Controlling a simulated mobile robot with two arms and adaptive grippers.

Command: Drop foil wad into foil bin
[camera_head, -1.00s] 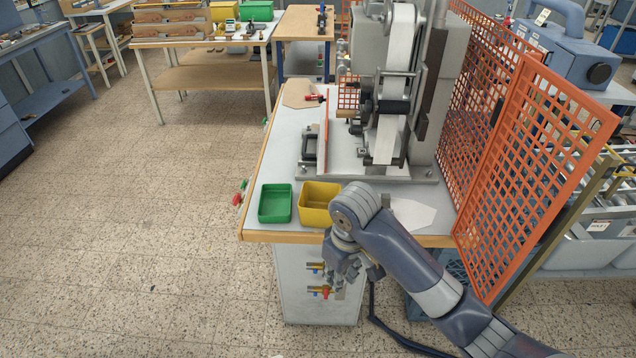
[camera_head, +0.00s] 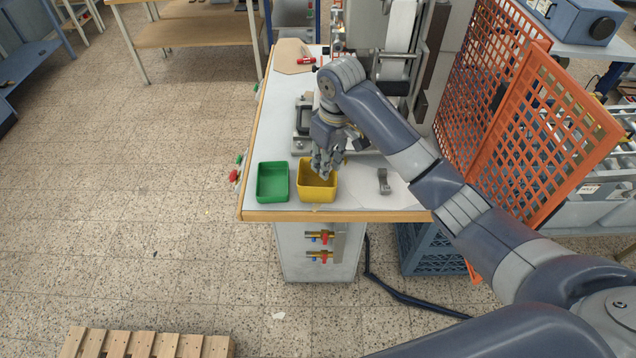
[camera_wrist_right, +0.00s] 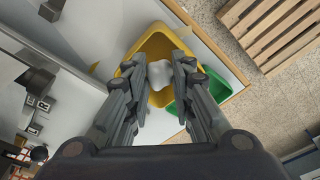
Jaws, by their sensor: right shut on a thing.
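My right gripper (camera_head: 324,170) points down over the yellow bin (camera_head: 316,195) near the table's front edge. In the right wrist view its fingers are shut on a pale, crumpled foil wad (camera_wrist_right: 160,74). The wad is between the fingertips, with the yellow bin (camera_wrist_right: 152,42) behind it. In the head view the fingers hide the wad. The green bin (camera_head: 273,197) stands just left of the yellow one and looks empty. The frames do not show which bin is meant for foil. My left gripper is not in view.
The stamping press (camera_head: 397,60) stands behind the bins. A small grey metal part (camera_head: 383,182) lies right of the yellow bin. An orange mesh guard (camera_head: 540,130) borders the table on the right. A wooden pallet (camera_head: 150,343) lies on the floor at the front left.

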